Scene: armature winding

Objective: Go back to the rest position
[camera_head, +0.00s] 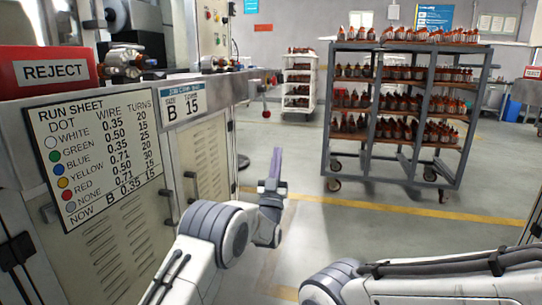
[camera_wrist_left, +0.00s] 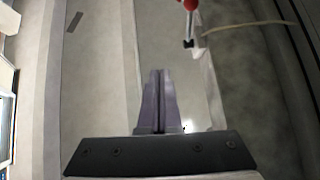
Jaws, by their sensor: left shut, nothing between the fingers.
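My left gripper (camera_head: 276,165) points up in the head view, in front of the machine cabinet and over the open floor. In the left wrist view its two purple fingers (camera_wrist_left: 158,85) are together with nothing between them. My right arm comes in at the lower right of the head view, and its gripper is out of the frame.
A machine cabinet with a run sheet (camera_head: 97,150) and a red REJECT bin (camera_head: 45,70) stands at the left. A red-knobbed lever (camera_head: 266,113) sticks out from it. A wheeled rack (camera_head: 372,160) of several armatures stands ahead. The floor between is clear.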

